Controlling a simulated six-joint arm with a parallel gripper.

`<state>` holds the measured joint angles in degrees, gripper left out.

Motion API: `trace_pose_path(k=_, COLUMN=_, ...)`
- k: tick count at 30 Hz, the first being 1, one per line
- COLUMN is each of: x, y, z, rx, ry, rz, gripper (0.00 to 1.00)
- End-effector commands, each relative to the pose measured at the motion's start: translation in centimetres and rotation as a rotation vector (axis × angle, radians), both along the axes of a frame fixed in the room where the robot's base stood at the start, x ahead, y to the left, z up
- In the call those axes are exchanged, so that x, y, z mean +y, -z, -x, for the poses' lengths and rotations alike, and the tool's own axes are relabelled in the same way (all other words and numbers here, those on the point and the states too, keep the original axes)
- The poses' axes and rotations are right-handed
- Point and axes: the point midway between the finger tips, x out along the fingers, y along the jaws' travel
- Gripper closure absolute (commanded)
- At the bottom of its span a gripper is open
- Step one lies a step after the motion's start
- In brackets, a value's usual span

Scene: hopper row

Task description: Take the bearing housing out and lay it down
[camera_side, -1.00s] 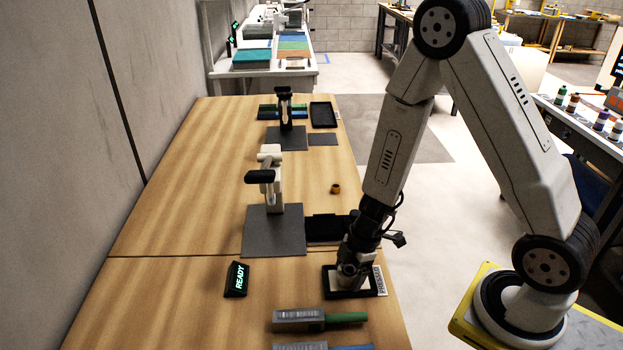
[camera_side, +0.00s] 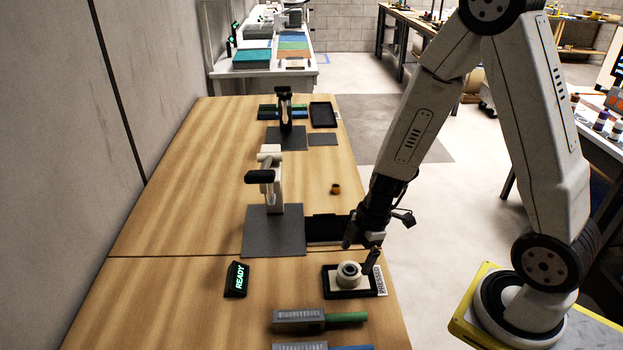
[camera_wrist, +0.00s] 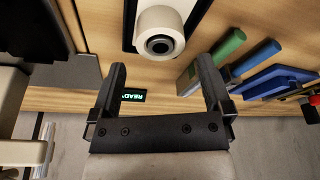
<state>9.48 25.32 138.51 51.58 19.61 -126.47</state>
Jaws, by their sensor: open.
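The bearing housing (camera_side: 348,273) is a cream round block with a dark-ringed bore. It sits upright in a black-rimmed tray (camera_side: 330,292) labelled PRESSED. It also shows at the top of the wrist view (camera_wrist: 160,38). My gripper (camera_side: 361,245) is open and empty, just above and behind the housing in the side view, apart from it. In the wrist view the two dark fingers (camera_wrist: 162,80) are spread wide, with nothing between them.
A READY sign (camera_side: 236,279) stands left of the tray. Grey and green tools (camera_side: 318,319) lie in front. An arbor press (camera_side: 272,190) stands on a grey mat (camera_side: 262,238) behind, and a small brass ring (camera_side: 335,189) lies farther back. Bare wood lies left of the tools.

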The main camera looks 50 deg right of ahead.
Motion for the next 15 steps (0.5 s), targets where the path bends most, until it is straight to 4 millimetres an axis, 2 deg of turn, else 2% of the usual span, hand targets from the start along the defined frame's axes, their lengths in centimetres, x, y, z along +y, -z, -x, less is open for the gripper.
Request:
trace_pose_path(k=6, x=-0.4, y=-1.6, z=0.1, rx=-0.004, ry=0.000, rz=-0.002, gripper=0.00)
trace_pose_path(k=15, x=-0.6, y=-2.3, z=0.2, rx=0.000, ry=0.000, rz=0.000, gripper=0.00)
